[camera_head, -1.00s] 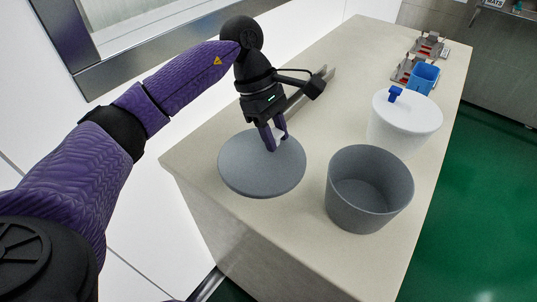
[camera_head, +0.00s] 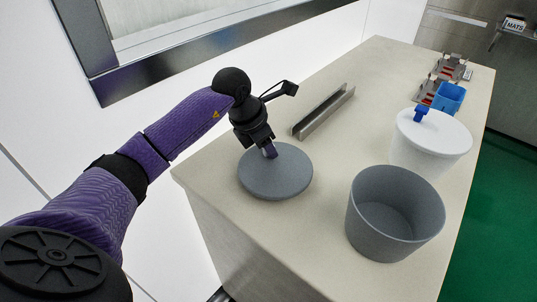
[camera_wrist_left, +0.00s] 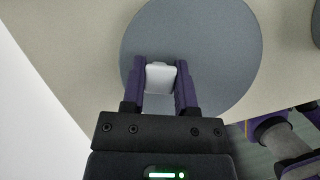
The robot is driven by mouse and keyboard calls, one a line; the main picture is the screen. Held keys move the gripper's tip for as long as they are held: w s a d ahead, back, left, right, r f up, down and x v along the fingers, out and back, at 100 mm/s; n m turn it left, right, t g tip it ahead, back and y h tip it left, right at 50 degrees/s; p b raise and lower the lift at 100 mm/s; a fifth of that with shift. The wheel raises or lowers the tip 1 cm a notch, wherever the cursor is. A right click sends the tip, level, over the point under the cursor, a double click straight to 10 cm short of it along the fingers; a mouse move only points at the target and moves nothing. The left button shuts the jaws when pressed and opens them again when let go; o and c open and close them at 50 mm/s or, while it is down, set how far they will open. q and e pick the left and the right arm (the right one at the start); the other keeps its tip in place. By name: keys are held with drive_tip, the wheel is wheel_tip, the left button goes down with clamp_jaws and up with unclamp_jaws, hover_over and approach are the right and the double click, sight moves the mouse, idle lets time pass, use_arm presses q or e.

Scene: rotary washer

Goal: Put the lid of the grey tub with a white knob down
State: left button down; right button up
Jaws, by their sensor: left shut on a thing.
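The round grey lid (camera_head: 280,182) lies flat at the near left part of the counter, low over or on its top; I cannot tell if it touches. My left gripper (camera_head: 270,151) is above the lid and shut on its white knob. In the left wrist view the white knob (camera_wrist_left: 161,78) sits between the two purple fingers of my left gripper (camera_wrist_left: 161,72), with the grey lid (camera_wrist_left: 215,50) behind it. The grey tub (camera_head: 372,225) stands open and empty on the counter, right of the lid and apart from it. My right gripper is not in view.
A white tub with a white lid and blue knob (camera_head: 428,135) stands behind the grey tub. A metal channel-shaped bar (camera_head: 325,112) lies behind the lid. A blue container (camera_head: 449,97) and metal fixtures (camera_head: 452,67) are at the far end. The counter's near left edge (camera_head: 205,222) is close to the lid.

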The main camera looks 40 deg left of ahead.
use_arm(q)
drive_tip(key=shift+f, duration=0.85)
drive_tip(key=shift+r, duration=0.1)
drive_tip(key=shift+c, duration=1.9)
unclamp_jaws()
drive_tip(key=shift+r, duration=0.1)
drive_tip(key=p+v, duration=0.2)
drive_tip(key=v, duration=0.9)
drive_tip(key=shift+s+r, duration=0.2)
drive_tip(key=shift+r, duration=0.15)
